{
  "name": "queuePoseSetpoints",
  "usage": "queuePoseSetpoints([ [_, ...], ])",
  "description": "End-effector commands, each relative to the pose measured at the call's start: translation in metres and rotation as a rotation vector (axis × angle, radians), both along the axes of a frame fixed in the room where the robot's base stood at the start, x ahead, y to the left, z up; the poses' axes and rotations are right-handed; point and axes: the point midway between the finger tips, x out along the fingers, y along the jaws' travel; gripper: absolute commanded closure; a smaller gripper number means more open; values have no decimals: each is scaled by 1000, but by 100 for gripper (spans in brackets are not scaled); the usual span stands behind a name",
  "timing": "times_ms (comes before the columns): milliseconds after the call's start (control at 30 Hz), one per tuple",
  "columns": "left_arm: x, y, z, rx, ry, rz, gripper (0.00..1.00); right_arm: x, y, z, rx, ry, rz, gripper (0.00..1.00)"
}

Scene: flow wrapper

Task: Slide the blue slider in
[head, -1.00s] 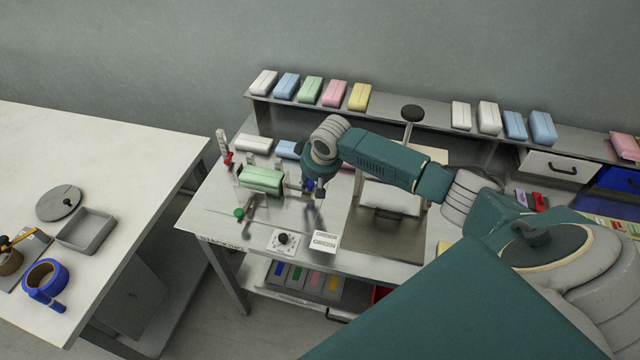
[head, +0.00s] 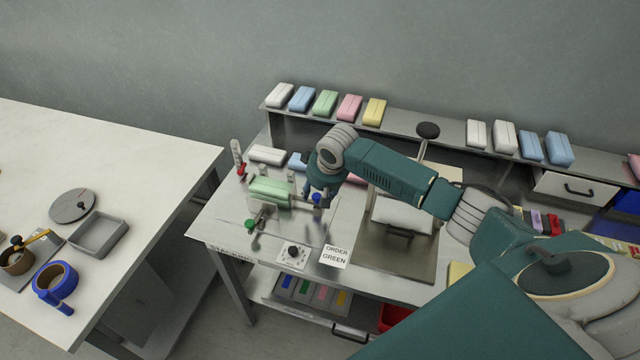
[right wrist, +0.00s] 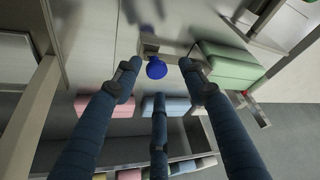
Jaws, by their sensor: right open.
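The blue slider knob (head: 317,197) is at the right end of a small metal rail on the bench, beside a green pack (head: 270,190). My right gripper (head: 319,188) is over the knob, its fingers partly hidden by its own wrist. In the right wrist view the blue knob (right wrist: 156,68) lies between the spread fingertips of the open right gripper (right wrist: 159,72). Gaps show on both sides of the knob, so the fingers are not closed on it. The green pack (right wrist: 228,63) is just right of the fingers there. My left gripper is not in view.
A green knob (head: 250,224) is left of the slider. A dial box (head: 291,254) and an "ORDER GREEN" card (head: 334,256) are at the bench front. A metal frame (head: 398,240) stands to the right. Coloured packs line the rear shelf (head: 420,137).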

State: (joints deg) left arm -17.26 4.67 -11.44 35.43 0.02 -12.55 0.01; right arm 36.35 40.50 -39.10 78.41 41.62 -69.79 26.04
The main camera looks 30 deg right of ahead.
Motion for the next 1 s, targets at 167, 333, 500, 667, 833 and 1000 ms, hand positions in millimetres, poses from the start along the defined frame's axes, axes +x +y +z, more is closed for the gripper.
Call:
queuePoseSetpoints([
  [167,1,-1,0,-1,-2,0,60,-14,1,36,-1,-3,3,58],
  [333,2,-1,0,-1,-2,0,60,-27,3,68,-1,-3,3,58],
  [500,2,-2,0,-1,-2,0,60,-35,4,89,-1,-2,2,58],
  [667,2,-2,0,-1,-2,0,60,-38,5,97,0,-2,2,58],
  [833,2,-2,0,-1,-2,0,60,-38,5,97,0,-1,2,58],
  [1000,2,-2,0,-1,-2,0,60,-38,5,97,0,-1,2,58],
])
